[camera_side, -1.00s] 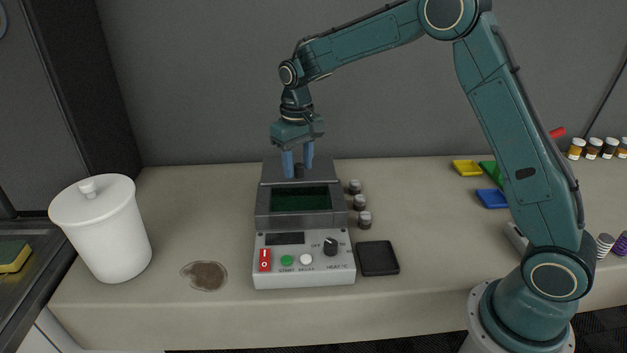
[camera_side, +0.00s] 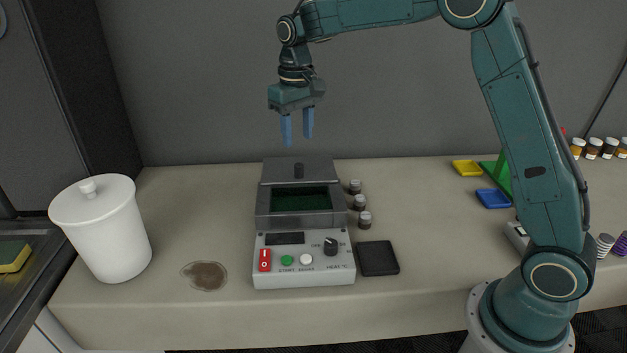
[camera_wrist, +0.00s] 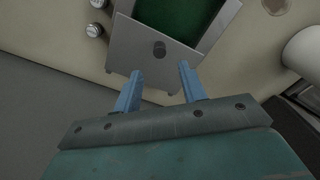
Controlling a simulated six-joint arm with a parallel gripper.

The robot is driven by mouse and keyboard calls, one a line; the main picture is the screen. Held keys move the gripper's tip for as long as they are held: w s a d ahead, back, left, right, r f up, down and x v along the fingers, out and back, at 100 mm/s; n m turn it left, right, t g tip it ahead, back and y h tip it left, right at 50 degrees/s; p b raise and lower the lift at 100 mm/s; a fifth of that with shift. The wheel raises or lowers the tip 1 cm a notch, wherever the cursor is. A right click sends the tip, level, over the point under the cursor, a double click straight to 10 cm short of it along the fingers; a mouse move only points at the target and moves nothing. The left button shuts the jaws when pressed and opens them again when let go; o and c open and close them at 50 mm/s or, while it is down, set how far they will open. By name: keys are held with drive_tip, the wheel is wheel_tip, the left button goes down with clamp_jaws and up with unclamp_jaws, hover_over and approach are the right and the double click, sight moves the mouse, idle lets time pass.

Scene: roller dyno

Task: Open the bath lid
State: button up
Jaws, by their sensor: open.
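The bath (camera_side: 300,262) is a grey and white box with a control panel in front.
Several small capped jars (camera_side: 359,202) stand close to the bath's right side. A black tray (camera_side: 377,258) lies at its front right. A white lidded bin (camera_side: 107,232) stands at left, near a brown spill (camera_side: 205,275). Yellow (camera_side: 466,167) and blue (camera_side: 491,198) trays lie at right.

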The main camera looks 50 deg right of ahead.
wheel_tip(320, 180, up, 6)
drive_tip(key=shift+f, duration=0.1)
idle(0.5)
drive_tip(key=s+r+t, duration=0.1)
drive_tip(key=s+r, duration=0.2)
drive_tip(key=s, duration=0.5)
drive_tip(key=s+r+t, duration=0.2)
drive_tip(key=s+r, duration=0.1)
drive_tip(key=s, duration=0.6)
drive_tip(key=s+f+t, duration=0.1)
drive_tip(key=s+f, duration=0.1)
drive_tip(key=s, duration=0.3)
drive_tip(key=s+f, duration=0.2)
drive_tip(key=s, duration=0.3)
drive_tip(key=s+a+f+n+t, duration=0.1)
drive_tip(key=s+f, duration=0.1)
drive_tip(key=s, duration=0.4)
drive_tip(key=shift+f+t, duration=0.25)
drive_tip(key=shift+t, duration=0.05)
